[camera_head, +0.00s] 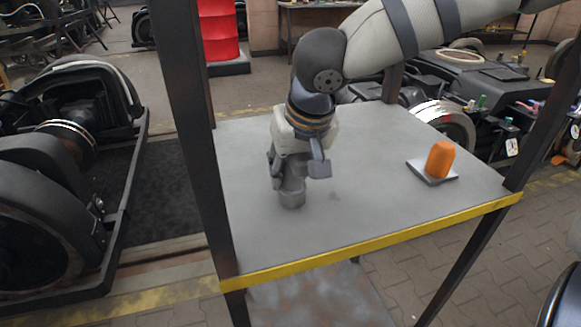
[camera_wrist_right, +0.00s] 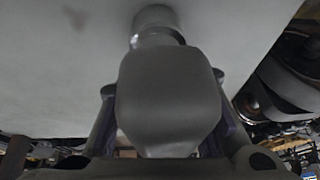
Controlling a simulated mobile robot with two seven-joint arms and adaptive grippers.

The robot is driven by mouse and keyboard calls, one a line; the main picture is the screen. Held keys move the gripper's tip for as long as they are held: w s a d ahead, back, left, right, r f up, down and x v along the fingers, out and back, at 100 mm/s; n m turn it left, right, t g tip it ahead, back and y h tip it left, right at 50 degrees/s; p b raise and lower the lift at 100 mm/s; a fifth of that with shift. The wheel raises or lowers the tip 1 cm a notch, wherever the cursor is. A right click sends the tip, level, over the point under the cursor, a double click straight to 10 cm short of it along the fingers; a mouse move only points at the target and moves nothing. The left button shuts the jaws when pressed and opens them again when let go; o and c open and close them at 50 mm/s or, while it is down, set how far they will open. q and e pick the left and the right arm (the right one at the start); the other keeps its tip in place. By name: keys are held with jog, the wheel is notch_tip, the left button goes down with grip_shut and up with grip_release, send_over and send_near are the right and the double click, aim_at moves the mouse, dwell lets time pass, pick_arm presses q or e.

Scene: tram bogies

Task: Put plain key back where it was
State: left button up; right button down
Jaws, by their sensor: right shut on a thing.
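My right gripper (camera_head: 295,178) is above the left part of the grey table, pointing down. It is shut on the plain grey key (camera_head: 292,195), whose lower end shows below the fingers. In the right wrist view the key (camera_wrist_right: 168,100) is a dark grey rounded block with a narrower round shank at its far end, between the fingers. The key looks upright and at or very near the tabletop; I cannot tell if it touches. My left gripper is not in view.
The grey table (camera_head: 375,215) has a yellow front edge and dark corner posts. An orange rounded piece (camera_head: 439,158) stands on a small grey plate (camera_head: 418,170) at the right. The middle of the tabletop is clear. A red barrel (camera_head: 219,30) and bogies stand beyond.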

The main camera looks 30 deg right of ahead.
jog(key=c, duration=1.2)
grip_release()
jog(key=shift+f, duration=0.1)
jog(key=shift+o, duration=0.2)
jog(key=shift+r, duration=0.3)
jog(key=v, duration=1.1)
jog(key=shift+s+r, duration=0.2)
jog(key=shift+r, duration=0.15)
